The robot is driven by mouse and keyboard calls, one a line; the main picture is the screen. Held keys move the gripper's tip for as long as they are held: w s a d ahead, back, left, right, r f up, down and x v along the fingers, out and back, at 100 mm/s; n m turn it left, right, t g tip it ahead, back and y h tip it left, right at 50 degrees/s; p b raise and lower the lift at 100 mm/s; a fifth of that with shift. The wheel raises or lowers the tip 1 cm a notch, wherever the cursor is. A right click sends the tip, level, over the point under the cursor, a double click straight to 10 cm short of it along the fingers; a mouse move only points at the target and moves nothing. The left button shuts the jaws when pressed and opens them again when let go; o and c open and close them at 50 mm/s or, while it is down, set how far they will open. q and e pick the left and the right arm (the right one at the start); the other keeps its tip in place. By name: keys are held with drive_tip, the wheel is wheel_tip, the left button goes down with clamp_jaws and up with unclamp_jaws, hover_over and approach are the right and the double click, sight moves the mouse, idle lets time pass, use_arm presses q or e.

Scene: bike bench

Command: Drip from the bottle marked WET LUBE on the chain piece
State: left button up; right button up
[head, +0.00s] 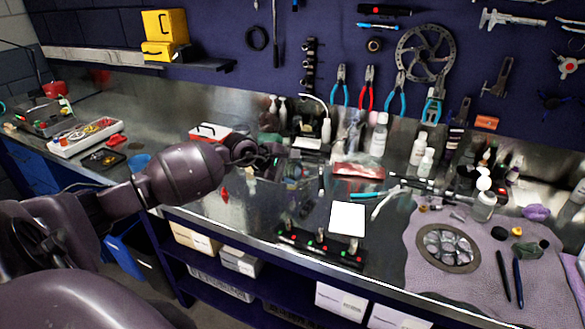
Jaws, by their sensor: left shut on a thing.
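My left arm reaches in from the left, and its dark gripper (271,159) is over the middle of the steel bench. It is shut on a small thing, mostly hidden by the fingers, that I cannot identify. A black rack (338,256) at the bench's front edge holds several small upright items with red, white and green parts. I cannot read any WET LUBE marking at this size. A white square sheet (347,218) lies just behind the rack. I cannot pick out the chain piece for certain. My right gripper is not in view.
A grey mat (425,271) with a round metal part (447,248) and pens covers the right. White bottles (380,134) stand along the back wall. A red-and-white box (209,132) stands behind my arm. Bare steel shows left of the rack.

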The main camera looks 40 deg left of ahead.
use_arm(q)
drive_tip(key=shift+d+r+y+p, duration=0.1)
drive_tip(key=shift+d+y+p, duration=0.05)
drive_tip(key=shift+y+p, duration=0.15)
drive_tip(key=shift+m, duration=0.3)
drive_tip(key=shift+f+m+y+p, duration=0.35)
drive_tip(key=shift+y+p, duration=0.15)
drive_tip(key=shift+y, duration=0.2)
drive_tip(key=shift+s+d+f+m+y, duration=0.1)
drive_tip(key=shift+d+f+m+y, duration=0.05)
drive_tip(key=shift+f+m+y, duration=0.45)
drive_tip(key=shift+f+m+t+y, duration=0.3)
drive_tip(key=shift+f+m+y, duration=0.05)
drive_tip(key=shift+y, duration=0.55)
drive_tip(key=shift+f, duration=0.4)
drive_tip(key=shift+f+b, duration=1)
drive_tip(key=shift+b, duration=0.05)
